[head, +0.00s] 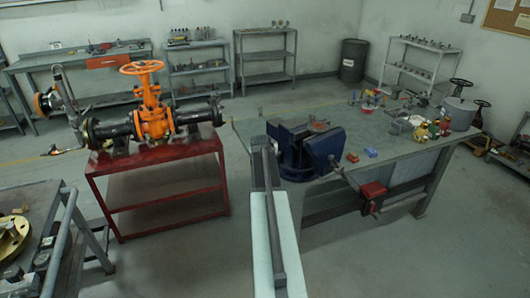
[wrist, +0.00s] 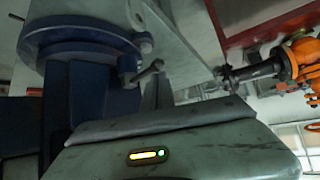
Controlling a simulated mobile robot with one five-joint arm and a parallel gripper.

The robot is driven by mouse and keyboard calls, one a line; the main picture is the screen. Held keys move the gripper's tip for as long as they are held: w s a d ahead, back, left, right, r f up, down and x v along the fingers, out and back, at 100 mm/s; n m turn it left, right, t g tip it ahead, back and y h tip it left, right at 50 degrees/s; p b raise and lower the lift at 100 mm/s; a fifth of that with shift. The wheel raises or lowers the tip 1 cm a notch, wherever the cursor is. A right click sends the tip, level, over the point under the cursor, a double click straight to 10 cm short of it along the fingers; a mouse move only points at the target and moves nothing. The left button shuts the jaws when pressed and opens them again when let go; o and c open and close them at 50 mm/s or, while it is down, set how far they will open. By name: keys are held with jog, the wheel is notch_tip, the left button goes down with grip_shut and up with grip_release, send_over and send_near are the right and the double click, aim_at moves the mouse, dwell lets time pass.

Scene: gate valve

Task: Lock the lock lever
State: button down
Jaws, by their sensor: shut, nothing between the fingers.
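A blue bench vise (head: 311,150) stands on the workbench in the head view. The wrist view is upside down and shows the vise's round blue base (wrist: 82,40) close up at the left. A small dark lever (wrist: 150,72) sticks out from the base's edge; I take it for the lock lever. In the head view I cannot make it out. My gripper (wrist: 160,92) is shut and empty, its narrow fingers close to the lever; I cannot tell whether they touch. In the head view my arm reaches to the vise's left side, and the fingertips are hard to make out.
A red stand (head: 165,163) holds an orange gate valve (head: 153,117) at the left. Open floor lies between stand and workbench.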

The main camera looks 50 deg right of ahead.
jog(key=shift+s+a+f, duration=0.15)
jog(key=shift+s+a, duration=0.15)
jog(key=shift+s, duration=0.1)
dwell(0.5)
